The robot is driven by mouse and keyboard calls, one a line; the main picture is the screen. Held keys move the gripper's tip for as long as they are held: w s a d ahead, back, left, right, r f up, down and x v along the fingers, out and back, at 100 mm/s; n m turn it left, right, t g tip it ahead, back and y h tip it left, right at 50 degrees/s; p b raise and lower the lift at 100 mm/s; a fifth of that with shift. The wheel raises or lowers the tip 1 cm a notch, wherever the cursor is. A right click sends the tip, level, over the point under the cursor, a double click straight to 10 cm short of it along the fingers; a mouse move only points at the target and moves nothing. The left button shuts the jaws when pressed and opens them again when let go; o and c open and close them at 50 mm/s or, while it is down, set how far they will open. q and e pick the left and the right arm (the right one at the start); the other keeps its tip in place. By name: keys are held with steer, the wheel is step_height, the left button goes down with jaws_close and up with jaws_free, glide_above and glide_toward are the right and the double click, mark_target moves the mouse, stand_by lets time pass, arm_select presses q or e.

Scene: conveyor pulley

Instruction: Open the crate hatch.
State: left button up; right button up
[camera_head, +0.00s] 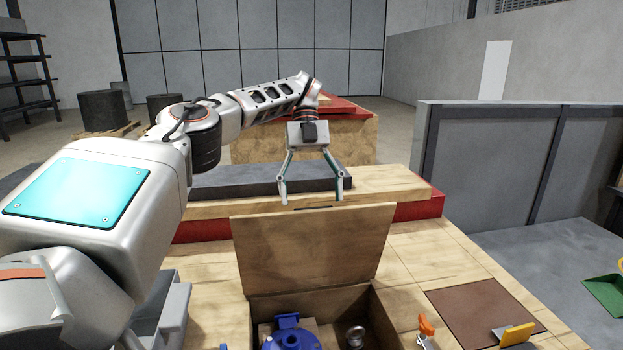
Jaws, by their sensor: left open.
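The crate (385,322) is a wooden box at the bottom middle of the head view. Its hatch (312,250) is a plywood panel standing raised at the crate's far side, leaning back a little. The crate's inside is exposed, with a blue part (290,336) and a small metal piece (355,336) in it. My left gripper (312,198) is open, pointing down, its fingertips just above the hatch's top edge. Both fingers show, with nothing between them that I can make out. I cannot tell whether they touch the hatch. My right gripper is not in view.
The wooden worktop (430,252) is clear right of the hatch. A brown mat (485,305), a yellow item (517,334) and an orange-handled tool (426,328) lie right of the crate. A dark slab (235,180) lies behind the hatch. A grey partition (490,160) stands at right.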

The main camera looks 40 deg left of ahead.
arm_select(q)
steer(key=shift+r, duration=2.9)
steer(key=shift+s+f, duration=0.1)
